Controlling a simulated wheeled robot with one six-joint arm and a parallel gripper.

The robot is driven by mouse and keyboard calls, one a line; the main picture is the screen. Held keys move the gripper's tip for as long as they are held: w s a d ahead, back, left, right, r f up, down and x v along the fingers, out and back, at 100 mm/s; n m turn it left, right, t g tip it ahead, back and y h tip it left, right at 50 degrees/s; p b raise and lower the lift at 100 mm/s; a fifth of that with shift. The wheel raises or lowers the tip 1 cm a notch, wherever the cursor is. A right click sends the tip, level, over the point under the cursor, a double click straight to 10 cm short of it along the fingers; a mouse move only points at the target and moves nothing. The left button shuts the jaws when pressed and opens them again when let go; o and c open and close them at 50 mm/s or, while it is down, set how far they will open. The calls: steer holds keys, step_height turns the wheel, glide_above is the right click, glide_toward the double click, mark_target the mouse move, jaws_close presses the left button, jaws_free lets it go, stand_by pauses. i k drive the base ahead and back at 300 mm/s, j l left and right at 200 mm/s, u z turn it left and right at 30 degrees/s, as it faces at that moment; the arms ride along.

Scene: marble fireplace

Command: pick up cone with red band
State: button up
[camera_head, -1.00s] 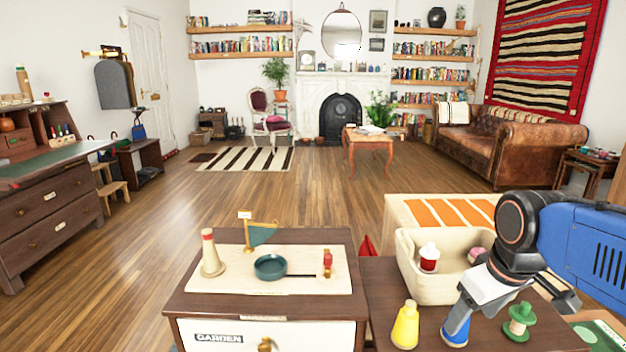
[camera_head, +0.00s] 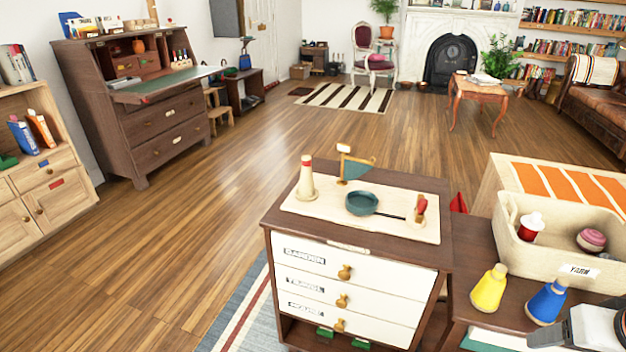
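The cone with the red band (camera_head: 306,180) is a cream, tapering piece with a red stripe near its top. It stands upright at the left end of a pale board (camera_head: 390,222) on top of a small drawer cabinet (camera_head: 352,262). My gripper (camera_head: 548,337) shows only in part at the lower right corner, well right of the cone and apart from it. Its fingers are too cut off to tell whether they are open or shut.
Close to the cone on the board are a green flag on a stand (camera_head: 354,167), a teal pan (camera_head: 362,203) and a small red-topped piece (camera_head: 420,209). Yellow (camera_head: 489,290) and blue (camera_head: 547,302) pieces and a cream bin (camera_head: 560,245) stand right. Floor at left is clear.

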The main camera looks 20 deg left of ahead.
mark_target(306, 193)
steer(key=k+j+u, duration=0.4)
steer(key=j, duration=0.25)
steer(key=k+j+u, duration=0.2)
steer(key=j, duration=0.15)
steer(key=i, duration=0.05)
